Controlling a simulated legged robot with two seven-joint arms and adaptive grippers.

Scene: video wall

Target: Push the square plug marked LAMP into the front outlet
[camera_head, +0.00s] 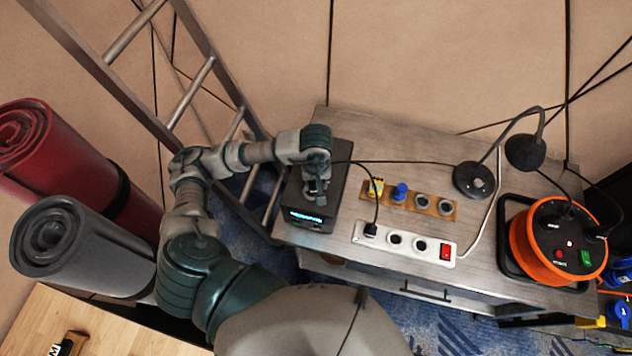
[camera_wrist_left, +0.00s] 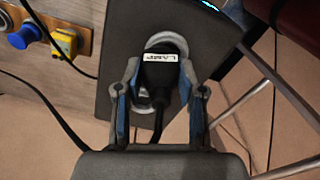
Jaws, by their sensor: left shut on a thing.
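My left gripper (camera_head: 316,196) is shut on a black square plug (camera_wrist_left: 158,76) with a white LAMP label, its fingers on either side of it. The plug is over the top of a dark box (camera_head: 334,180) with a blue-lit display. In the left wrist view a grey round outlet (camera_wrist_left: 168,42) shows around the plug's far side, at the display end of the box. Another grey outlet (camera_wrist_left: 145,97) is partly hidden by the plug and cord. I cannot tell whether the plug is seated or just above the outlet. My right gripper is not in view.
A white power strip (camera_head: 405,244) with a black plug (camera_head: 370,230) and red switch lies right of the box. Behind it is a wooden strip (camera_head: 447,212) with yellow and blue pieces. A desk lamp (camera_head: 473,181) and orange cable reel (camera_head: 555,245) stand further right. A ladder (camera_head: 202,75) leans left.

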